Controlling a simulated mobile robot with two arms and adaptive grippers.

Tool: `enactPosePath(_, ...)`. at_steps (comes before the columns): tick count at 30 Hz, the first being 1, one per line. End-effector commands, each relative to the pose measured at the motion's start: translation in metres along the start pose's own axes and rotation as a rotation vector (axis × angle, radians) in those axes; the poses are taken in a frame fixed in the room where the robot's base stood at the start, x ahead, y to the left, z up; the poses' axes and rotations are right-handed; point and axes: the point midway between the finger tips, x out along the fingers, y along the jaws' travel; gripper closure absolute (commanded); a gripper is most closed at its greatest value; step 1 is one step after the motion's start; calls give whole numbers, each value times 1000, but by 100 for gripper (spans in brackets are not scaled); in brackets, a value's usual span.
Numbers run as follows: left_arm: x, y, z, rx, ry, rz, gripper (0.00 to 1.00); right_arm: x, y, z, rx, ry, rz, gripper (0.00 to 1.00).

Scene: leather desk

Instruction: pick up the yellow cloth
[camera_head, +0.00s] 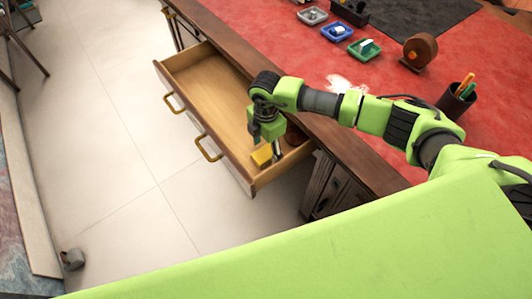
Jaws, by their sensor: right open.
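The yellow cloth (262,155) is a small yellow block-like shape inside the open wooden drawer (206,92), near its right front corner. My right gripper (275,153) points down into the drawer, right beside the cloth. It is open; whether a finger touches the cloth cannot be told. The gripper and its wrist hide part of the drawer floor around the cloth. My left gripper is not in view.
The drawer has brass handles (209,149) and juts out from the desk (300,40) with its red leather top. On top stand small trays (337,31), a brown roll (419,51) and a pen cup (457,99). The drawer's left part is bare.

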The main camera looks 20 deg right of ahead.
Motion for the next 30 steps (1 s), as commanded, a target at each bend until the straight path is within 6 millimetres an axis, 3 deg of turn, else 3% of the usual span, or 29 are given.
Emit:
enactPosePath(4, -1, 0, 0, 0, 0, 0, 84, 18, 0, -1, -1, 1, 0, 42)
enactPosePath(12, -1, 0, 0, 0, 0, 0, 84, 22, 0, 0, -1, 0, 1, 42)
enactPosePath(17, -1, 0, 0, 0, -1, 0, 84, 21, 0, 0, -1, 1, 1, 81)
enactPosePath(26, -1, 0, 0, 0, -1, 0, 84, 21, 1, 0, -1, 1, 2, 84)
enactPosePath(30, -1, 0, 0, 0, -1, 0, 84, 10, 2, 0, -2, 2, 4, 84)
